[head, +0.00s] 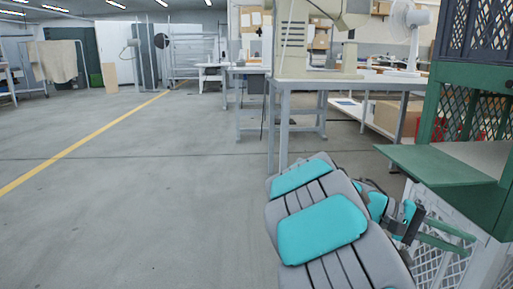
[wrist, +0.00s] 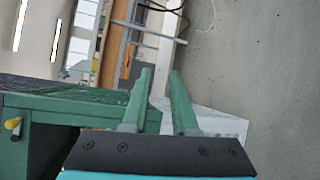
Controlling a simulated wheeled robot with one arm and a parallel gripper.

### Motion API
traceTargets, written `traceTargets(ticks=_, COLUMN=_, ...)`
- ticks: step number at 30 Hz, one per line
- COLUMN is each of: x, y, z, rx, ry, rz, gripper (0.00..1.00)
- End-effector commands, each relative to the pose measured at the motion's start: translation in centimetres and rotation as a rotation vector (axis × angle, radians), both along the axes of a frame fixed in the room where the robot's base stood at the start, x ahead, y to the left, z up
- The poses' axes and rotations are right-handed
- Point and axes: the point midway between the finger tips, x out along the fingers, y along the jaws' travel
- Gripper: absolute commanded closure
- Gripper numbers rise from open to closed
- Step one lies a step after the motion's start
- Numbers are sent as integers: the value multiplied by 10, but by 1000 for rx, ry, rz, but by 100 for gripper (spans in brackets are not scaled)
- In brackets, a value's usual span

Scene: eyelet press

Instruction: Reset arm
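My gripper (head: 472,246) is low at the right in the head view, at the end of my grey and turquoise arm. Its two green fingers point right, beside a white lattice crate (head: 426,268) under a green stand. In the wrist view my gripper (wrist: 160,71) shows both green fingers apart, with a clear gap and nothing held between them. The white crate (wrist: 222,122) shows behind the fingers there. I cannot tell whether the fingers touch it.
The green stand (head: 435,166) with a projecting shelf is close at right, with a dark crate (head: 485,35) above. A grey table (head: 345,84) carrying a beige machine (head: 308,45) stands ahead. A white fan (head: 407,22) is behind it. Open floor (head: 140,200) lies left.

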Motion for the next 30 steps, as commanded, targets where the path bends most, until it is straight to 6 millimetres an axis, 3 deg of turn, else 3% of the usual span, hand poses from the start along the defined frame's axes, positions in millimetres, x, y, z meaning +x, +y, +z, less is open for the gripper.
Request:
traceTargets(ticks=3, x=-41, y=13, z=-18, rx=159, ry=-53, rz=-27, gripper=73)
traceTargets(ticks=8, x=-85, y=43, z=-54, rx=387, ry=-121, rz=-37, gripper=73)
traceTargets(ticks=12, x=-116, y=80, z=-85, rx=588, ry=-184, rz=-26, gripper=73)
traceTargets(ticks=21, x=-162, y=179, z=-136, rx=992, ry=-301, rz=50, gripper=73)
traceTargets(ticks=30, x=-189, y=248, z=-154, rx=1230, ry=-355, rz=117, gripper=73)
